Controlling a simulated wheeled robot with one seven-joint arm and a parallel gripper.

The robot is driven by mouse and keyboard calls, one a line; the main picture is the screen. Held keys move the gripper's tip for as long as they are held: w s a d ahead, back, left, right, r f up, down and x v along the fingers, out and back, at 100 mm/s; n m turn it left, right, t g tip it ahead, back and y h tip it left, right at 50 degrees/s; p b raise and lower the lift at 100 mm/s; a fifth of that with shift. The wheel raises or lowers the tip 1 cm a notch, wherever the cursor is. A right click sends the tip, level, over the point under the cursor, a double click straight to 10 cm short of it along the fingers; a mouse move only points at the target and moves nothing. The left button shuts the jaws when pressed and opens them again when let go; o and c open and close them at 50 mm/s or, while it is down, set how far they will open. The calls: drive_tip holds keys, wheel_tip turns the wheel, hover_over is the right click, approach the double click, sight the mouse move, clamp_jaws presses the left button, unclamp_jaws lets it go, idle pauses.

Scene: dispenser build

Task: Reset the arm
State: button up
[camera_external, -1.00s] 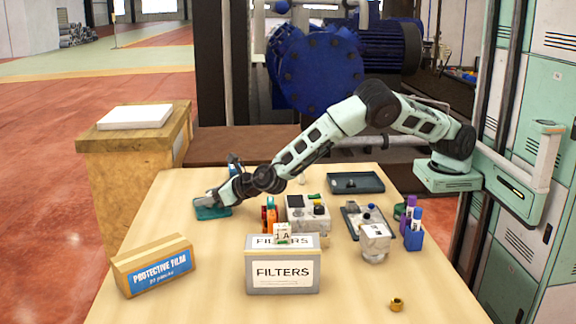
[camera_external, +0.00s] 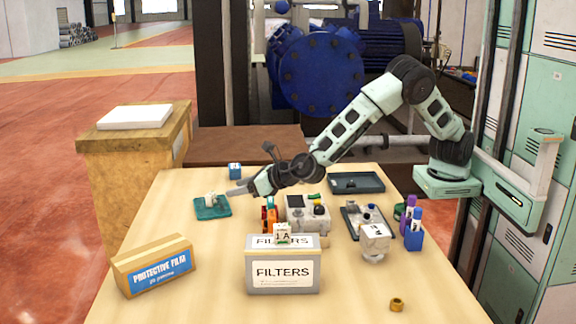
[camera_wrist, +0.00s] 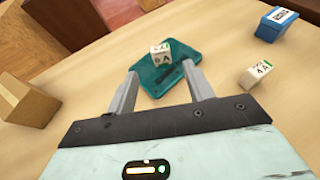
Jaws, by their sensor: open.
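My gripper (camera_external: 237,188) is open and empty above the table, just right of a teal tray (camera_external: 222,211). In the wrist view, my gripper (camera_wrist: 158,92) shows two grey fingers apart. A small white lettered block (camera_external: 210,199) sits on the teal tray; block (camera_wrist: 160,52) and tray (camera_wrist: 183,58) show beyond the fingers in the wrist view. My arm reaches left from the right side, bent upward at the elbow.
A blue box (camera_external: 235,171) stands behind the tray. A filters box (camera_external: 283,280), a protective film box (camera_external: 118,272), a grey device (camera_external: 296,213), a dark tray (camera_external: 345,182) and a marker holder (camera_external: 414,241) stand on the table. The front left middle is clear.

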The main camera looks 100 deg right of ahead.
drive_tip(key=shift+s+a+r, duration=0.15)
drive_tip(key=shift+s, duration=0.2)
